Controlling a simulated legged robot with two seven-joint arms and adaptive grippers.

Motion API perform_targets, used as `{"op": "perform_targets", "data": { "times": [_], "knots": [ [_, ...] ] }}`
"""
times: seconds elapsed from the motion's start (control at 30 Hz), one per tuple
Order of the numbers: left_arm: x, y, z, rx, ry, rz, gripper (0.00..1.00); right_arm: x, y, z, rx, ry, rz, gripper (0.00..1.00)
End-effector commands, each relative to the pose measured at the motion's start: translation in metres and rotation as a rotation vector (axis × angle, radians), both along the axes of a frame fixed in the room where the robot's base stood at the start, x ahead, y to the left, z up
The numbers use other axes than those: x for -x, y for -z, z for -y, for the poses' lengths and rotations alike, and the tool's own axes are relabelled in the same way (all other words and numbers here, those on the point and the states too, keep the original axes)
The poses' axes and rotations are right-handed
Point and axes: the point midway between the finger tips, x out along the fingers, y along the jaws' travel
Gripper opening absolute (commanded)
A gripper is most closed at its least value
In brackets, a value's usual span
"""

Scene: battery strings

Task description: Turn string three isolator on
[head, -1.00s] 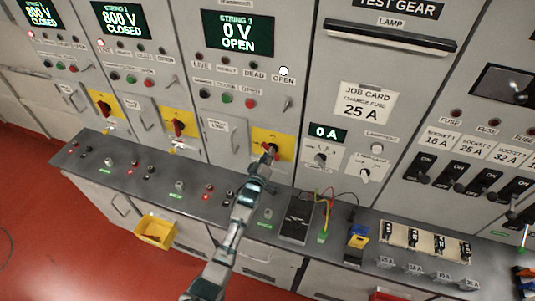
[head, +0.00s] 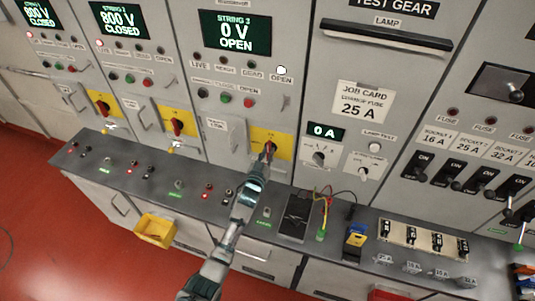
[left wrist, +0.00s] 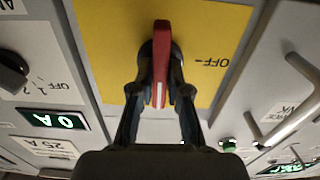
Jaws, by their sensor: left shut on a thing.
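The string three isolator is a red handle (head: 272,145) on a yellow plate (head: 284,137), below the string 3 display (head: 236,33), which reads 0 V OPEN. My left gripper (head: 267,154) reaches up to this handle. In the left wrist view, the gripper (left wrist: 161,95) is shut with the red handle (left wrist: 162,60) between its two fingers. The handle stands upright in that picture, and an OFF mark is on the yellow plate (left wrist: 215,40) to its right. The gripper partly hides the handle in the head view. My right gripper is not in view.
A grey bench ledge (head: 190,190) runs below the panels. A black tester (head: 298,218) with leads and a blue-yellow device (head: 356,241) lie on it. A door handle (head: 236,135) is left of the plate. The other two isolators (head: 177,126) sit further left.

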Motion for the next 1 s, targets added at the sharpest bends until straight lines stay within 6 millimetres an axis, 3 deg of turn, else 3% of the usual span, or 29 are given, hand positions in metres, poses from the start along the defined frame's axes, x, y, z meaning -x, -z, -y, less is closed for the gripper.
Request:
{"op": "perform_targets", "data": {
  "times": [0.03,0.6,0.63,0.73,1.0],
  "knots": [
    [0.002,0.0112,0.0001,-0.018,0.0,-0.017,0.0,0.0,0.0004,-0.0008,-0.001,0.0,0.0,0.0],
    [0.0019,0.0114,-0.0002,-0.05,-0.001,-0.007,0.0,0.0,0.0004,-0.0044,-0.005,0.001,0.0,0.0],
    [0.0019,0.0114,-0.0002,-0.05,-0.001,-0.007,0.18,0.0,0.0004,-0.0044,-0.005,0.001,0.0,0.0],
    [0.0015,0.0098,-0.0002,-0.048,-0.001,-0.005,0.41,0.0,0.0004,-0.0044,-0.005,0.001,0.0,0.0],
    [0.0019,0.0041,-0.0002,-0.044,-0.001,0.005,0.41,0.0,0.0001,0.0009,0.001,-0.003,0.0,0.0]
  ]
}}
